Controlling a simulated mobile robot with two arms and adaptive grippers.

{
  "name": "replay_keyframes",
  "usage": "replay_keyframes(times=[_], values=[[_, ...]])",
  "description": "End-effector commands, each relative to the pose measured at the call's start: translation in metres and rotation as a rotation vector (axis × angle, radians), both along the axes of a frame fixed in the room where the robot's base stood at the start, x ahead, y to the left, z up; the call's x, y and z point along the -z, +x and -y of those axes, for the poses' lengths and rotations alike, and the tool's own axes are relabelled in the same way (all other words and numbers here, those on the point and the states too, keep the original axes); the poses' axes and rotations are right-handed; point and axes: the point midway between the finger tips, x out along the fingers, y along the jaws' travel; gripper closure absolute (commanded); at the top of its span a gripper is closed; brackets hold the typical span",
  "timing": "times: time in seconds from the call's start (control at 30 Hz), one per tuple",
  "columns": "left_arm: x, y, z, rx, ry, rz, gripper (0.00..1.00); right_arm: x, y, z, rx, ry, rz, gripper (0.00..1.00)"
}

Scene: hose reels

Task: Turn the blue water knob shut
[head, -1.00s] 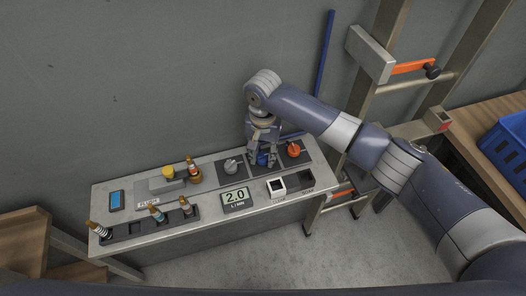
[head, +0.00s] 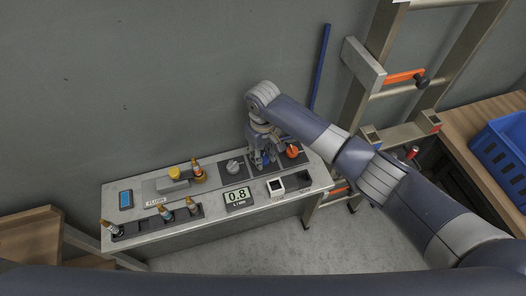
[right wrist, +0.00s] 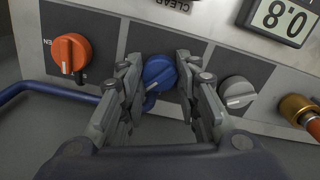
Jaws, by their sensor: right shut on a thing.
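The blue water knob (right wrist: 158,73) sits on a dark square plate, between the orange knob (right wrist: 70,54) and the grey knob (right wrist: 237,92) in the right wrist view. In the head view the blue knob (head: 265,160) is mostly hidden by my right gripper (head: 262,157). My right gripper (right wrist: 160,80) comes from above with its two fingers on either side of the blue knob, shut on it. The display (head: 238,196) on the bench reads 0.8, with its unit label below. My left gripper is not in view.
The grey bench (head: 150,237) holds a rack (head: 133,229) with several bottle-like fittings, a yellow-capped part (head: 174,173) and a black-and-white switch (head: 275,186). A metal ladder frame (head: 352,122) stands right of it. A blue crate (head: 505,152) sits on a wooden table at far right.

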Motion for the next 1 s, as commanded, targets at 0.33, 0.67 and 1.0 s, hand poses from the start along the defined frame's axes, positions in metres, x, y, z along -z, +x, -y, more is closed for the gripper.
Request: replay_keyframes(times=[0.33,0.67,1.0], values=[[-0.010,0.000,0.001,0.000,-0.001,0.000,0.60,-0.001,0.000,0.000,-0.319,0.001,-0.001,0.94],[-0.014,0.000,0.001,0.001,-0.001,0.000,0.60,-0.001,0.000,0.000,-0.550,0.002,0.001,0.94],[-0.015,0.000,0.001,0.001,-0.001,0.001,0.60,-0.001,0.001,0.000,-0.655,0.001,0.002,0.94]])
